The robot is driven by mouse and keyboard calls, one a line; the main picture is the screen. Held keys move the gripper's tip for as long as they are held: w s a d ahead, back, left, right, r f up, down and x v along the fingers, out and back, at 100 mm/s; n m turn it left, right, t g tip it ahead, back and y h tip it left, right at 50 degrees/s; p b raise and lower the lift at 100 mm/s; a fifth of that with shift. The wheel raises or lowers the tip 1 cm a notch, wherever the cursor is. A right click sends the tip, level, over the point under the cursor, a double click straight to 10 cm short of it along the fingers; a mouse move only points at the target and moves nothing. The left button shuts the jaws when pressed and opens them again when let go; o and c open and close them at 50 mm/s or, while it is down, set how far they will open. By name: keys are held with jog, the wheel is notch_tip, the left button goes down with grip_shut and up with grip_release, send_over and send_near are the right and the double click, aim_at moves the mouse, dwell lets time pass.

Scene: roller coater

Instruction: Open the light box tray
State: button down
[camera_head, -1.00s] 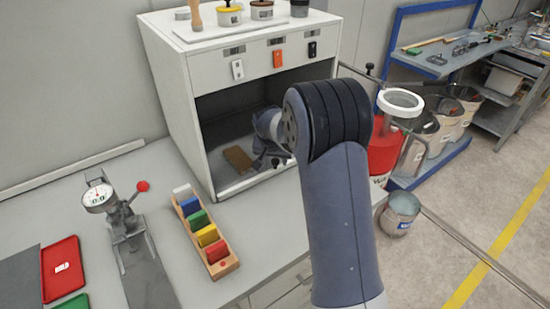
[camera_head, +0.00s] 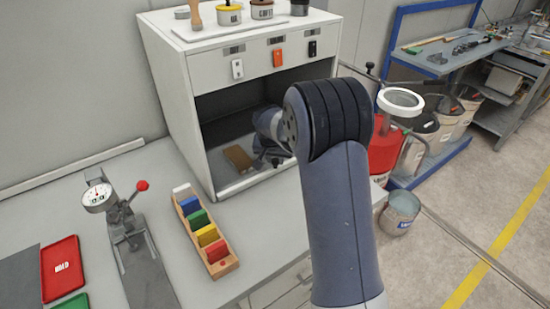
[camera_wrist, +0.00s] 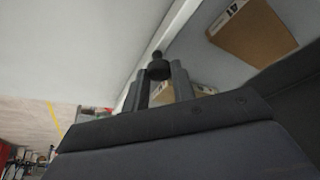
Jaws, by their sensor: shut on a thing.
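The light box (camera_head: 180,95) is a white cabinet with an open, dark front, standing on the grey bench. Its grey floor, which looks like the tray (camera_head: 222,176), bears a brown block (camera_head: 238,158). My arm reaches into the opening from the right. In the head view my wrist hides most of the gripper. In the wrist view my gripper (camera_wrist: 158,86) is shut on a small black knob (camera_wrist: 158,66) near the light box's white edge (camera_wrist: 178,25). The brown block (camera_wrist: 252,38) with a white label shows at upper right. The knob's attachment is hidden.
Switches sit on the light box's upper front. A wooden rack of coloured blocks (camera_head: 207,232) and a dial gauge stand (camera_head: 128,225) stand left of the arm. A red drum (camera_head: 385,150) and a bucket (camera_head: 399,212) are on the right.

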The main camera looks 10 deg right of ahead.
jog(key=s+d+b, duration=0.2)
jog(key=s, duration=0.4)
jog(key=s+d+b, duration=0.2)
jog(key=s+d, duration=0.1)
jog(key=s, duration=0.4)
jog(key=s+d+b, duration=0.2)
jog(key=s+d, duration=0.1)
jog(key=s, duration=0.3)
jog(key=shift+s, duration=0.15)
jog(key=c, duration=1.2)
grip_release()
jog(key=v, duration=1.1)
jog(key=shift+f, duration=0.2)
